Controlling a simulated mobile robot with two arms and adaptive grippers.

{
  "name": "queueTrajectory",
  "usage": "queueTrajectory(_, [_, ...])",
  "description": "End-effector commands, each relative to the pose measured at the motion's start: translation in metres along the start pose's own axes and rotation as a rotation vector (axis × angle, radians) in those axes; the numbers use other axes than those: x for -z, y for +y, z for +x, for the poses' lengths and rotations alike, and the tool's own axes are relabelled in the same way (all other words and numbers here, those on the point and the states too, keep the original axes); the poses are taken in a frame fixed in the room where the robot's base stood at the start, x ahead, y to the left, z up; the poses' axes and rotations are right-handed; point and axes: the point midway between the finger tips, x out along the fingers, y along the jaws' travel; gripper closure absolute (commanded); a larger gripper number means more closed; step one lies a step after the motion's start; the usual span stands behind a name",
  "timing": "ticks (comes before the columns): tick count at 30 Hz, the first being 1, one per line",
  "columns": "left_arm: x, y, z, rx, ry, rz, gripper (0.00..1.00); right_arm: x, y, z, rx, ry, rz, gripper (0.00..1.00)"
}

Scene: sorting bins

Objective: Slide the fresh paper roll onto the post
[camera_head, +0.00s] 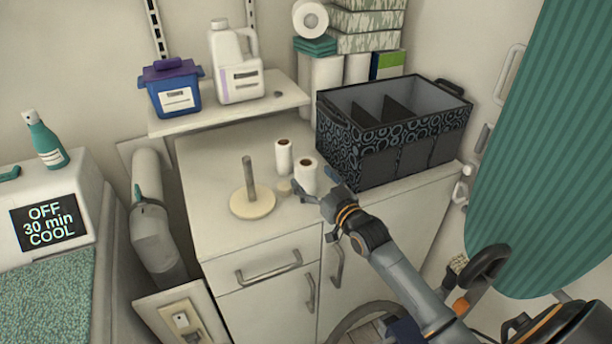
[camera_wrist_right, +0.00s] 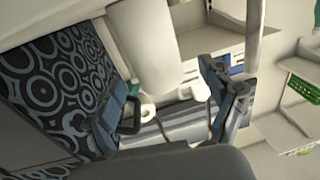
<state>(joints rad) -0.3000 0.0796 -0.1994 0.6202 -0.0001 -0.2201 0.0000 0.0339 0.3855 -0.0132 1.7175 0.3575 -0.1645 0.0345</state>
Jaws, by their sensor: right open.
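Two upright white paper rolls with brown cores stand on the cabinet top: a nearer roll (camera_head: 306,176) and one behind it (camera_head: 284,158). Which is the fresh one I cannot tell for sure. The wooden post (camera_head: 249,173) stands bare on its round base (camera_head: 252,203), left of the rolls. My right gripper (camera_head: 312,187) is open at the nearer roll, its fingers low around its front; contact is unclear. In the right wrist view, a white roll (camera_wrist_right: 146,45) shows between the spread fingers (camera_wrist_right: 170,88). My left gripper is out of view.
A black patterned organizer (camera_head: 375,155) stands close on the right. A shelf (camera_head: 222,117) with a jug (camera_head: 236,72) and blue tub (camera_head: 174,90) is behind. Counter space in front of the post is clear.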

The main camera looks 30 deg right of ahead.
Motion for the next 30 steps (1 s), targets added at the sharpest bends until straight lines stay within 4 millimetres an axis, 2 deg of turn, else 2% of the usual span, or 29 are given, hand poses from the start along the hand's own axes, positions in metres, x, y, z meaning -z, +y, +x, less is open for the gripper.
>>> queueTrajectory(3, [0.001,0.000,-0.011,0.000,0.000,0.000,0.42,0.003,0.003,0.017,-0.001,0.000,-0.002,0.17])
queueTrajectory(7, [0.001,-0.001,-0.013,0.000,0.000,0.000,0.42,0.001,0.003,0.031,0.000,0.001,-0.002,0.17])
queueTrajectory(16, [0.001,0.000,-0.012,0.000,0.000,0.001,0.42,-0.001,0.002,0.035,0.000,0.000,-0.001,0.17])
queueTrajectory(17, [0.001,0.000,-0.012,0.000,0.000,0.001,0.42,-0.001,0.002,0.035,0.000,0.000,-0.001,0.19])
queueTrajectory(25, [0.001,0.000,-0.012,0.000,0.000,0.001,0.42,-0.001,0.002,0.035,0.000,0.000,-0.001,0.74])
queueTrajectory(26, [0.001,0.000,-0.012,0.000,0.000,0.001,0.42,-0.001,0.002,0.035,0.000,0.000,-0.001,0.78])
queueTrajectory(30, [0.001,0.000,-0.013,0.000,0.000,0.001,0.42,-0.001,0.002,0.035,0.000,0.000,-0.001,0.78])
